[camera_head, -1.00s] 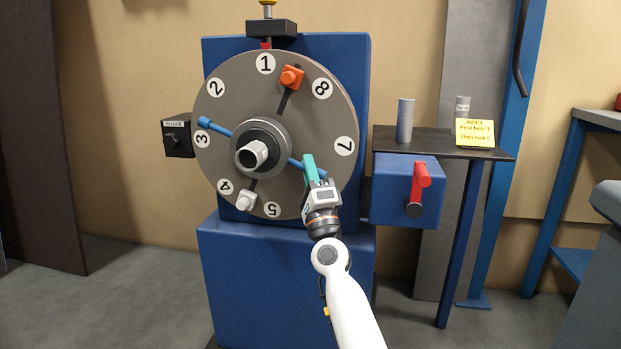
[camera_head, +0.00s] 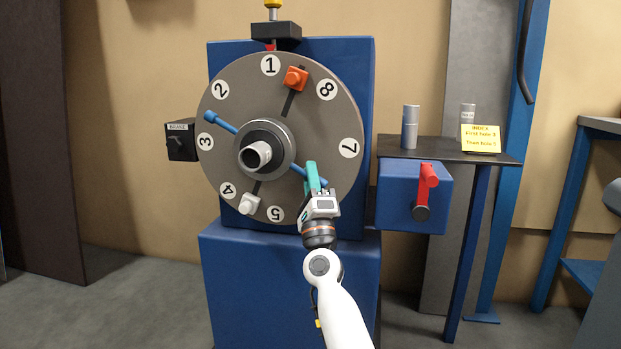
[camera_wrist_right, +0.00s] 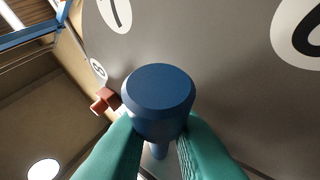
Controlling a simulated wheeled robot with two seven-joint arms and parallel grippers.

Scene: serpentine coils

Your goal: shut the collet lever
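The collet lever appears to be the blue two-armed bar (camera_head: 222,122) at the hub (camera_head: 283,134) of the grey numbered disc, around a pale tube (camera_head: 256,155). It slants from upper left, near the 3, to lower right. My right gripper (camera_head: 313,178) is at its lower-right end. In the right wrist view its blue knob (camera_wrist_right: 158,92) sits between my two teal fingers (camera_wrist_right: 160,148), which look closed against it. The fingers and knob hide the rest of that arm. My left gripper is not in view.
The disc (camera_head: 333,112) carries an orange block (camera_head: 296,78) and a white block (camera_head: 249,204). A brake box (camera_head: 181,140) stands at left. At right are a blue box with a red lever (camera_head: 427,176), a dark shelf (camera_head: 445,152) with grey cylinders (camera_head: 410,127), and a yellow note (camera_head: 481,138).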

